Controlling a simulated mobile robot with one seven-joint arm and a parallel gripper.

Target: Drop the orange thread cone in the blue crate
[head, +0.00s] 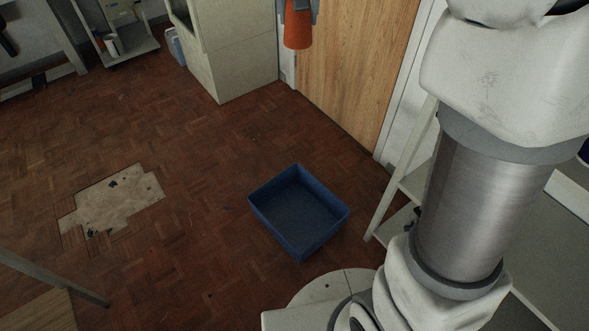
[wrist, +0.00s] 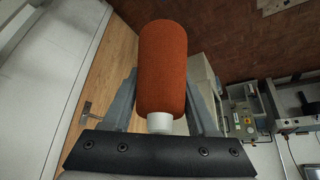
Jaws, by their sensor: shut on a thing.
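The orange thread cone (head: 298,34) is at the top of the head view, held up in my gripper (head: 299,8), whose upper part is cut off by the picture edge. In the wrist view the orange cone (wrist: 162,68) sits between the two grey fingers of my gripper (wrist: 163,95), with its white end (wrist: 160,123) toward the palm. My gripper is shut on the cone. The blue crate (head: 327,238) stands on the floor in the head view, open at the top, and looks empty. In the head view the cone appears above and apart from the crate.
A wooden door (head: 355,65) and a pale cabinet (head: 235,55) are behind the cone. A pale shelf frame (head: 402,180) stands right of the crate. A worn patch (head: 110,203) marks the wooden floor at left. The floor left of the crate is clear.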

